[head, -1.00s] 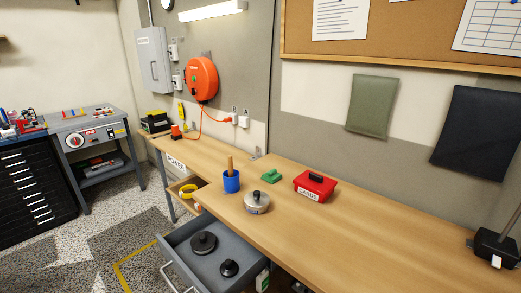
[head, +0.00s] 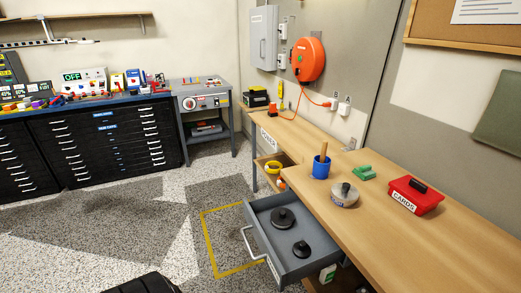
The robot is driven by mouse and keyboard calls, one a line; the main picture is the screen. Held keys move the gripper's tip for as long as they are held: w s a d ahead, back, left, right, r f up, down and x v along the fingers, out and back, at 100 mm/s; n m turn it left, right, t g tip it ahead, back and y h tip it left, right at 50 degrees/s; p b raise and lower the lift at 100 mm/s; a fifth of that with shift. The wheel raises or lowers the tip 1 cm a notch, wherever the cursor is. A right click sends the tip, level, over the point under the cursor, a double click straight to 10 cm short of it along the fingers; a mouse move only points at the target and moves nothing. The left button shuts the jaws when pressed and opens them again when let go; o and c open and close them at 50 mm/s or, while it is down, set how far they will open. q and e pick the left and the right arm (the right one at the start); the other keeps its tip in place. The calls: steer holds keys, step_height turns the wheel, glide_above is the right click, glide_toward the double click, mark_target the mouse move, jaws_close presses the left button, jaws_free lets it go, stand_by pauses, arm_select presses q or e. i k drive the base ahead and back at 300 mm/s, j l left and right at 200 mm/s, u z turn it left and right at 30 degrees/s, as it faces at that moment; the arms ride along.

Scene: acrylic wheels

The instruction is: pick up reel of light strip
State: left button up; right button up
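I cannot tell for sure which thing is the reel of light strip. A grey round piece with a dark knob (head: 344,195) sits on the wooden bench, right of a blue cup. A yellow ring-shaped roll (head: 273,167) lies in a small open wooden drawer under the bench's far part. Two black round pieces, a larger one (head: 282,218) and a smaller one (head: 301,249), lie in the open grey drawer (head: 262,215). Neither of my grippers is in view.
The grey drawer juts into the floor space. Black drawer cabinets (head: 90,150) stand at left. The floor (head: 110,225) between is largely clear.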

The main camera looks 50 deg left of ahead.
mark_target(282, 218)
steer(key=u, duration=1.45)
